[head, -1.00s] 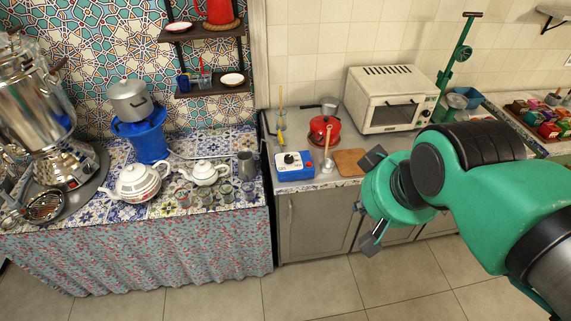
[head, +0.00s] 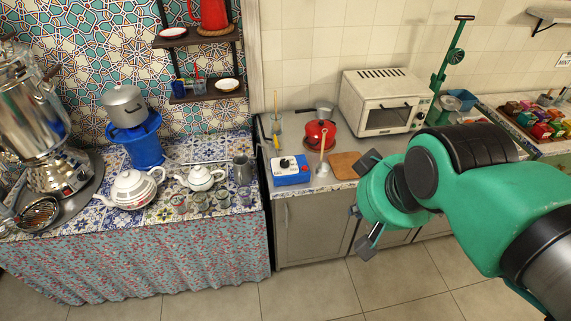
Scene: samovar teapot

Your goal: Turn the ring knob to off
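A blue box with a white sloping face (head: 291,170) stands at the front left of the grey counter. It carries a round black knob (head: 285,163); its setting is too small to read. The samovar (head: 45,130) at far left also has a small dark control with red (head: 82,176) on its base. I cannot tell for certain which of these is the ring knob. My gripper (head: 362,203) is at right of centre, in front of the counter, with its fingers spread and nothing between them. It is apart from the blue box and well away from the samovar.
A red pot (head: 319,134), a wooden board (head: 346,165) and a white toaster oven (head: 384,101) stand on the counter. A ladle-like tool (head: 323,168) is just right of the blue box. Teapots (head: 131,189) and glasses crowd the tiled table. The floor (head: 310,292) ahead is clear.

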